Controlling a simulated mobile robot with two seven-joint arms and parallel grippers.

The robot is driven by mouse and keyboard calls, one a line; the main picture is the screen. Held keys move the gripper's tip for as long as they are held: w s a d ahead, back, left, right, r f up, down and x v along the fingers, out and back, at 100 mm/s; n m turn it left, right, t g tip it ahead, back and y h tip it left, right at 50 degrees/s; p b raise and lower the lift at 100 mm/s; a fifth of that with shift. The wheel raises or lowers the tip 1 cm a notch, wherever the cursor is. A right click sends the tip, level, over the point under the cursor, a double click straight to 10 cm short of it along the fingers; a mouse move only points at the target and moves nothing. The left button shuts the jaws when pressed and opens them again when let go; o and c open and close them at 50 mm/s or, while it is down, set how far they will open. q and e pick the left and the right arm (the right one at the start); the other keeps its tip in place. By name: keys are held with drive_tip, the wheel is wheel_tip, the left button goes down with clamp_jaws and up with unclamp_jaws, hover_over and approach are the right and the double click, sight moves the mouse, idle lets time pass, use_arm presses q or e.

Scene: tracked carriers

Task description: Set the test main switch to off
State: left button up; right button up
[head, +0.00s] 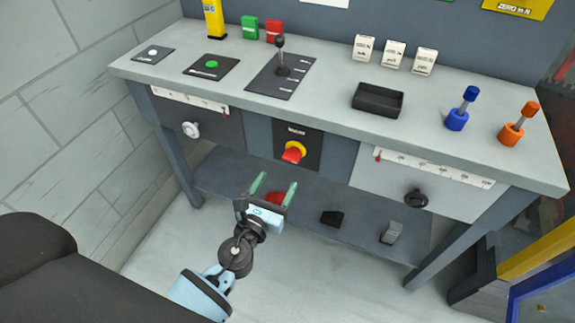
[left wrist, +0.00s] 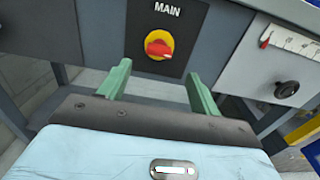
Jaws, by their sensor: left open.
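The main switch (head: 293,152) is a red rotary handle on a yellow round base, on a dark panel on the front of the bench. In the left wrist view the main switch (left wrist: 158,45) sits under the label "MAIN" (left wrist: 167,8), with its red handle lying roughly crosswise, slightly tilted. My left gripper (head: 277,184) is open and empty, in front of and below the switch, with its green fingers apart. In the left wrist view its fingertips (left wrist: 159,73) lie either side of the switch and a little below it, not touching it. My right gripper is not in view.
The bench top (head: 330,105) carries a lever on a dark plate (head: 281,78), a black tray (head: 378,99), and blue (head: 457,120) and orange (head: 512,133) joysticks. A white knob (head: 191,130) and a black knob (head: 416,198) flank the switch. Pedals (head: 332,218) sit below.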

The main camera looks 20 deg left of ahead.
sight(289, 160)
use_arm(q)
drive_tip(key=shift+w+d+b, duration=0.1)
drive_tip(key=shift+w+b, duration=0.2)
drive_tip(key=shift+w, duration=3.55)
drive_tip(key=shift+c, duration=0.2)
drive_tip(key=c, duration=0.9)
